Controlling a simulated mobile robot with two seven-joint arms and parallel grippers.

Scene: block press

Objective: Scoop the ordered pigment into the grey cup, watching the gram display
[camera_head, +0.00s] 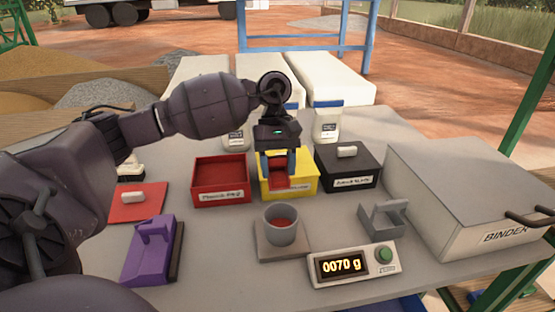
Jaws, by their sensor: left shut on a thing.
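The grey cup (281,227) stands upright on a grey scale plate (263,247), with red pigment inside. The gram display (341,266) reads 0070 g. My left gripper (278,166) points down over the yellow box (306,185), behind the cup. It is shut on a small red thing (279,180), probably a scoop, partly hidden by the fingers and the box. An open red box (220,182) with dark red contents stands to the left. A black box (347,170) with its lid on stands to the right. My right gripper is out of view.
A red lid (146,207) and a purple tool (150,252) lie at the left. A grey handled holder (383,218) stands right of the cup. A large grey BINDER box (450,205) fills the right end. White-labelled jars (326,124) stand behind the boxes.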

